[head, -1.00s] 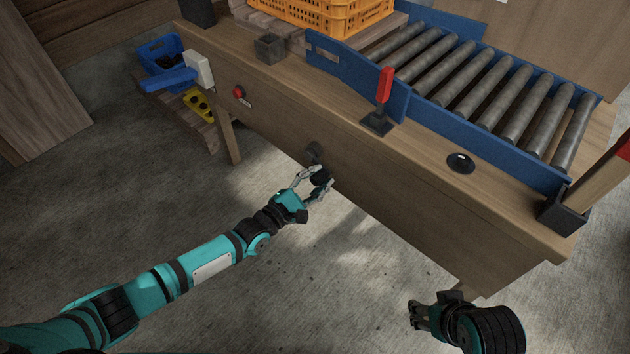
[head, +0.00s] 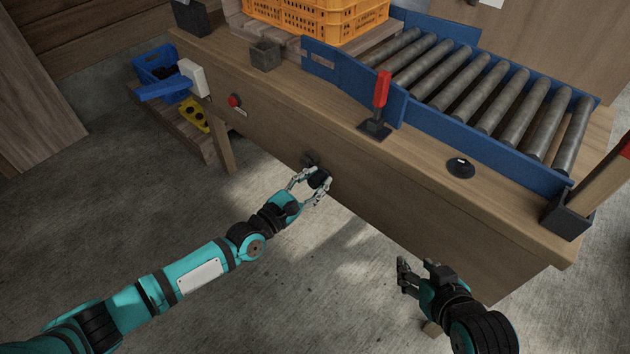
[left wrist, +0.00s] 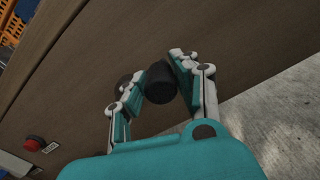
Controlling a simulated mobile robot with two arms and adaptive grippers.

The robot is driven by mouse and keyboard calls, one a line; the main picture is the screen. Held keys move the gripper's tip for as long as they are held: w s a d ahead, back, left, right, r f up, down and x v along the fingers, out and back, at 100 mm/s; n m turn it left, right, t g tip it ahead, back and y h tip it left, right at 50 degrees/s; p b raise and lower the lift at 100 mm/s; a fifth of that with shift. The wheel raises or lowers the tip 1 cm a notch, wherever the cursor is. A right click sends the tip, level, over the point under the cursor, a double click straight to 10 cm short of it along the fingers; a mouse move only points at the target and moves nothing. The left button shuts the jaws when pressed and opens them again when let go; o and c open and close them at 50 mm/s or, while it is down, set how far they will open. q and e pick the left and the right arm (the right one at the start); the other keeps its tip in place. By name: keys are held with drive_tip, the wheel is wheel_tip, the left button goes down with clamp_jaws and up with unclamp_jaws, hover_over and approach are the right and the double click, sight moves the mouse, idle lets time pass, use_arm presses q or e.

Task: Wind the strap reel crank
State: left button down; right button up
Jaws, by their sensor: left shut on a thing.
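The strap reel crank is on the front face of the wooden bench; its dark hub (head: 309,157) sits against the wood. Its black knob (head: 319,179) stands out just below and right of the hub. My left gripper (head: 312,188) is shut on the knob, with one finger on each side. In the left wrist view the black knob (left wrist: 160,84) sits between the fingertips, with part of the dark hub behind it. The crank arm is mostly hidden. My right gripper (head: 408,277) is away from the crank, low in front of the bench; its finger gap is unclear.
On the bench (head: 440,205) are a roller conveyor (head: 478,90), a red-handled lever (head: 381,95), a small dark box (head: 266,55) and an orange crate (head: 320,18). A red button (head: 234,100) is on the front face. The floor before the bench is clear.

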use_arm(q)
drive_tip(key=c, duration=1)
unclamp_jaws()
drive_tip(key=v, duration=1.2)
